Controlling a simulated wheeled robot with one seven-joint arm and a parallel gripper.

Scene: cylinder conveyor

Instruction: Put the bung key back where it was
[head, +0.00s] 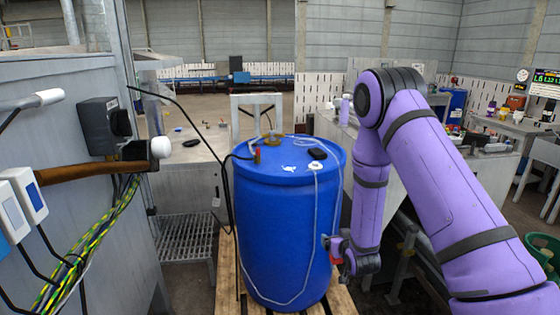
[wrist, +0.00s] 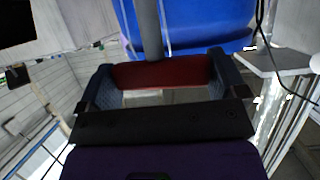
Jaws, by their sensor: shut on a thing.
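My gripper (head: 337,248) is low at the right side of the blue drum (head: 290,220), which stands upright. In the wrist view my gripper (wrist: 161,66) is shut on a red bar with a grey shaft, which looks like the bung key (wrist: 160,75). The red bar spans the two fingers, and its grey shaft points away towards the drum. In the head view only a small red part of the key (head: 336,261) shows. A brass-coloured fitting (head: 272,139) and a dark object (head: 317,154) are on the drum top.
The drum stands on a wooden pallet (head: 228,270). A thin pale cord (head: 313,205) hangs down its front. A grey cabinet with cables and a wooden-handled tool (head: 95,172) is close on the left. A grey workbench (head: 180,150) stands behind left.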

